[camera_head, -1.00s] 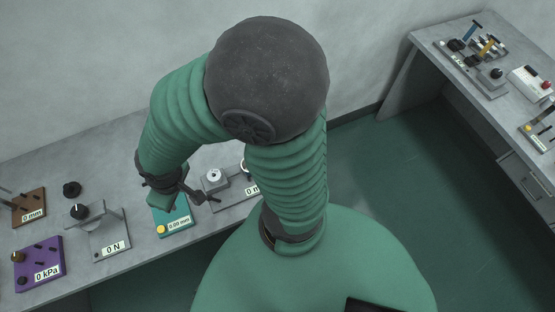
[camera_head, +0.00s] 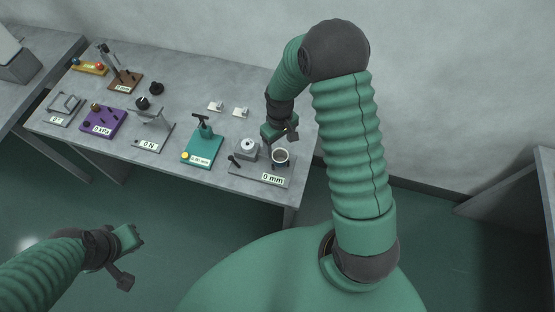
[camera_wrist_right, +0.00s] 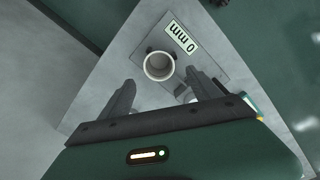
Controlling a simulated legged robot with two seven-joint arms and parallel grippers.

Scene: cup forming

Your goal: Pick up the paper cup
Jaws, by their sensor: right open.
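A teal device (camera_head: 203,150), a "0 N" stand (camera_head: 152,132) and a purple device (camera_head: 101,122) stand further left. Two small white items (camera_head: 228,109) lie behind. Bare tabletop lies between.

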